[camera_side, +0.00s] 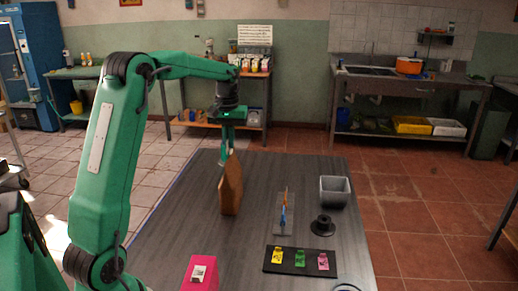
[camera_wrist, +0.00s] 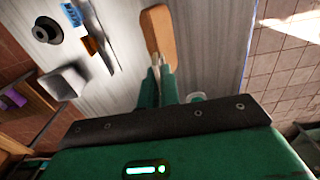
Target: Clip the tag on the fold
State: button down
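A brown bag-shaped piece (camera_side: 231,190) stands upright on the grey table, with a narrow, peaked top; it also shows in the wrist view (camera_wrist: 159,28). My gripper (camera_side: 226,158) is just above and beside its top, pointing down. In the wrist view my gripper's fingertips (camera_wrist: 161,68) are close together at the near end of the brown piece. Something small and pale shows between them, too small to name. Yellow (camera_side: 276,256), green (camera_side: 300,258) and pink (camera_side: 323,261) tags lie on a black tray (camera_side: 270,268) at the front.
A pink block (camera_side: 205,284) with a white label stands front left. Right of the bag are a pale plate with a blue and orange upright piece (camera_side: 283,215), a black round-based piece (camera_side: 323,226) and a grey bin (camera_side: 335,198).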

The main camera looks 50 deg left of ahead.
jog(key=shift+f, duration=1.35)
dwell(3.1)
jog(key=c, duration=1.1)
grip_release()
jog(key=shift+c, duration=0.2)
jog(key=shift+r, duration=0.1)
jog(key=shift+r, duration=0.15)
jog(key=shift+r, duration=2.85)
